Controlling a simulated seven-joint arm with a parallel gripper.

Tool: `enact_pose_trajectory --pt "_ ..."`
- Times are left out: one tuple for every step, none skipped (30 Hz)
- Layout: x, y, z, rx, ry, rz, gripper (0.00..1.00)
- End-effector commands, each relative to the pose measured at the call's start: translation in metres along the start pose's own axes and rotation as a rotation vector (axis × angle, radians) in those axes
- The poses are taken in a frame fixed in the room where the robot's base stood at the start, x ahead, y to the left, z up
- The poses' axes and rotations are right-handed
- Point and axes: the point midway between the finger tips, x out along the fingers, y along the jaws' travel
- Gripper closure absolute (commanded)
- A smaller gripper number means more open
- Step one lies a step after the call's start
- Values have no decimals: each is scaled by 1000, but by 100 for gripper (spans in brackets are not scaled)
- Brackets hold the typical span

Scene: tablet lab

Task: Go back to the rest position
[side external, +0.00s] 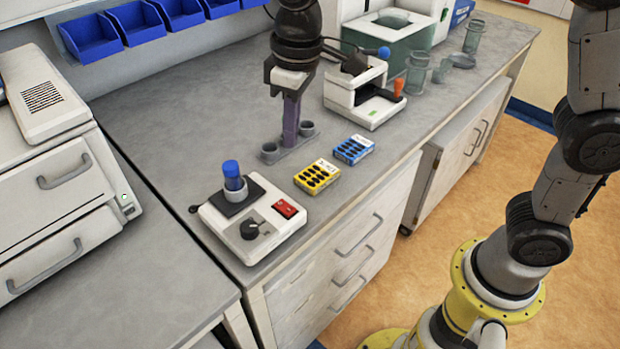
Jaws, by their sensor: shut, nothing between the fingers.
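My gripper (290,130) points straight down over the grey bench, near a small grey holder (288,143) with round cups. Its fingers are together with nothing visible between them. I cannot tell whether the fingertips touch the holder or hang in front of or behind its middle.
A white device (252,220) with a blue-capped vial (232,172) stands at the front. A yellow pack (317,177) and a blue pack (353,149) lie to its right. A white press (365,97) and glass vessels (417,72) stand behind. Blue bins (137,20) line the wall.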

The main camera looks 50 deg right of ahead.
Motion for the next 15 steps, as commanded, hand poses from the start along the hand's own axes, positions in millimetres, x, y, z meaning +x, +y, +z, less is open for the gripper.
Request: enact_pose_trajectory --pt "-20 14 14 38 39 6 100" --pt "-29 22 23 59 60 9 100" --pt "-40 31 37 88 89 15 100" --pt "-48 37 48 109 110 20 100" --pt "-54 43 59 130 129 25 100" --pt "-62 49 74 157 154 31 100" --pt "-66 54 86 178 173 37 100" --pt "-70 57 98 197 193 43 100" --pt "-74 61 114 223 217 51 100" --pt "-77 64 126 243 236 58 100" --pt "-78 66 138 262 255 65 100" --pt "-78 67 154 287 278 74 100" --pt "-78 68 167 306 295 82 100" --pt "-76 68 178 323 313 89 100" --pt "-73 68 193 346 332 98 100"
